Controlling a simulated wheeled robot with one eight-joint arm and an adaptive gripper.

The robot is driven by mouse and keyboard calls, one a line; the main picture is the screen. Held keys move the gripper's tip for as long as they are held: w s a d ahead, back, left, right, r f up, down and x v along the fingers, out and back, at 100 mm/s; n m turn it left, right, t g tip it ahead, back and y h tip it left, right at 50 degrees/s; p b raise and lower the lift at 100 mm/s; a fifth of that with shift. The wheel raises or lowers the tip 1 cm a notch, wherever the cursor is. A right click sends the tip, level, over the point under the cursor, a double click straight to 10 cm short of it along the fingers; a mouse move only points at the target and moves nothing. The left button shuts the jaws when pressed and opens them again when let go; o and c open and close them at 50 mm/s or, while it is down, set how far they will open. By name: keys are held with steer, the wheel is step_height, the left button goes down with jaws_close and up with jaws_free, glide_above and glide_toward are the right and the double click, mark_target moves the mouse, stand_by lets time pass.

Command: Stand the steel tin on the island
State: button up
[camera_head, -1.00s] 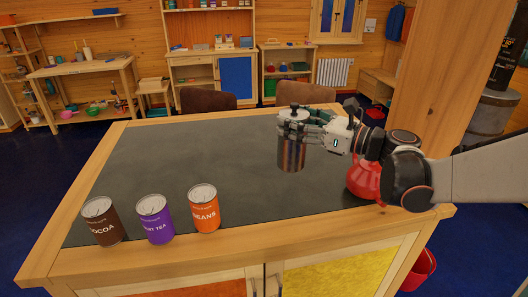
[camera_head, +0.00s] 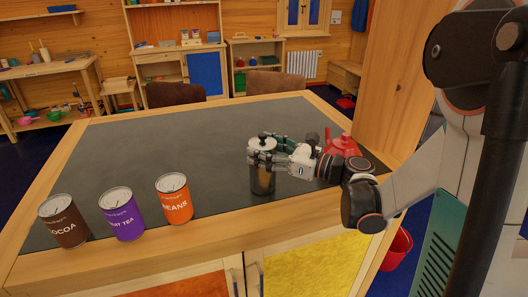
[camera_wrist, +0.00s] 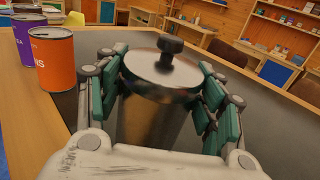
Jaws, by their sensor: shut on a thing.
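The steel tin (camera_head: 262,181) is a shiny cylinder with a lid and a dark knob. It is upright at the front of the island's dark top (camera_head: 215,140), right of the orange can. My gripper (camera_head: 264,158) is shut around its upper part from the right. In the wrist view the steel tin (camera_wrist: 152,115) sits between the green finger pads. Its base looks at or very near the top; I cannot tell whether it touches.
A red kettle (camera_head: 339,145) stands behind my wrist on the right. The middle and back of the island are clear.

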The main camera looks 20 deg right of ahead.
steer(key=shift+f, duration=0.1)
steer(key=o, duration=1.5)
steer(key=shift+c, duration=0.2)
steer(key=shift+o, duration=0.7)
steer(key=shift+r, duration=0.3)
steer(key=p+v, duration=0.1)
steer(key=v, duration=1.1)
steer(key=shift+f, duration=0.1)
